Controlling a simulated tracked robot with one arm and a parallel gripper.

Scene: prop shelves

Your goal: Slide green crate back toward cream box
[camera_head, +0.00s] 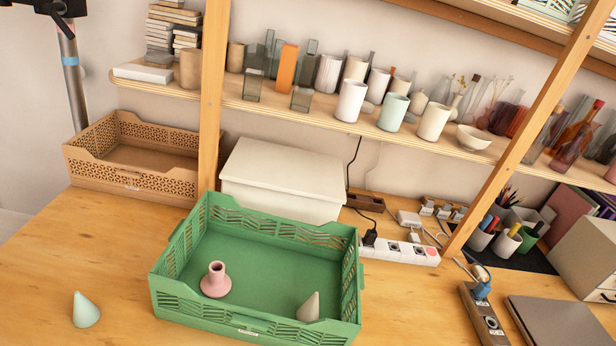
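The green crate (265,262) stands on the wooden table in the lower middle of the view. It is open-topped with slotted walls. A pink candle-holder-like piece (216,282) and a grey cone (309,308) stand inside it. The cream box (282,170) sits behind the crate, partly under the shelf, with its lid closed. The crate's back wall covers the box's lower front, so I cannot tell whether they touch. My gripper is not in view.
A pale green cone (85,311) stands left of the crate. A tan crate (100,172) is at back left, near a wooden upright (212,100). A white power strip (400,250) with cables lies right of the cream box.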

